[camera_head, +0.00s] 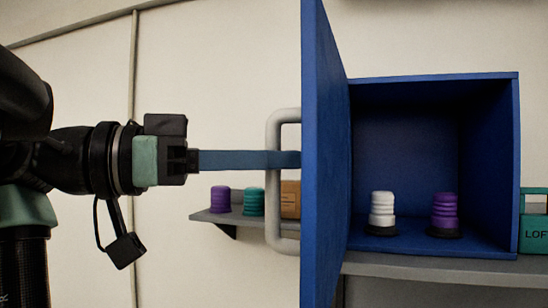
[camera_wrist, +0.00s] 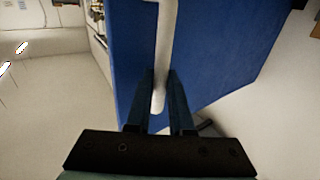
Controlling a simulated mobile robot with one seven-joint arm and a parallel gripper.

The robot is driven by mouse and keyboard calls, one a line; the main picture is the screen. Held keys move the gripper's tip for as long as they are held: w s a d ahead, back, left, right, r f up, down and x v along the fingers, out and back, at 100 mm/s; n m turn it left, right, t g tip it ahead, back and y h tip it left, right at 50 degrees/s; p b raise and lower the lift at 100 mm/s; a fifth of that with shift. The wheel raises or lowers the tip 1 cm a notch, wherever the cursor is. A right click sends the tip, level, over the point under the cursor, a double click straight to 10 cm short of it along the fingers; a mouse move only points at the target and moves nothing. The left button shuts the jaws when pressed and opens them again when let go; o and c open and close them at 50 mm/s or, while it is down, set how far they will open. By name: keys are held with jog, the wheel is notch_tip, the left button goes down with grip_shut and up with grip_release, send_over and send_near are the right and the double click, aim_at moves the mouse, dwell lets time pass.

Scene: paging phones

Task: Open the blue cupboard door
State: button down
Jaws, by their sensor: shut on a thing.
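The blue cupboard door (camera_head: 322,170) stands wide open, swung out towards me at the left side of the blue cupboard (camera_head: 434,88). Its pale grey handle (camera_head: 271,205) is a long upright bar on the door's left-hand face. My gripper (camera_head: 290,160) reaches in from the left with its long blue fingers at the handle. In the wrist view, the two fingers (camera_wrist: 160,76) lie on either side of the handle (camera_wrist: 164,40) and are shut on it. The blue door (camera_wrist: 215,50) fills much of that view. The fingertips are partly hidden in the head view.
Inside the cupboard stand a white ribbed object (camera_head: 382,209) and a purple one (camera_head: 445,210). A grey shelf (camera_head: 440,267) runs beneath. Behind the handle, a small shelf (camera_head: 225,217) holds purple, teal and brown items. A teal box (camera_head: 535,232) marked "LOFT" stands at right.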

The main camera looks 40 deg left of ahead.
jog(key=shift+d+r, duration=0.1)
jog(key=shift+d, duration=0.2)
jog(key=c, duration=0.8)
grip_release()
jog(key=shift+w, duration=0.2)
jog(key=shift+s+a, duration=0.1)
jog(key=shift+s, duration=0.05)
jog(key=p+v, duration=0.2)
jog(key=v, duration=1)
jog(key=shift+s+a, duration=0.25)
jog(key=shift+s, duration=0.05)
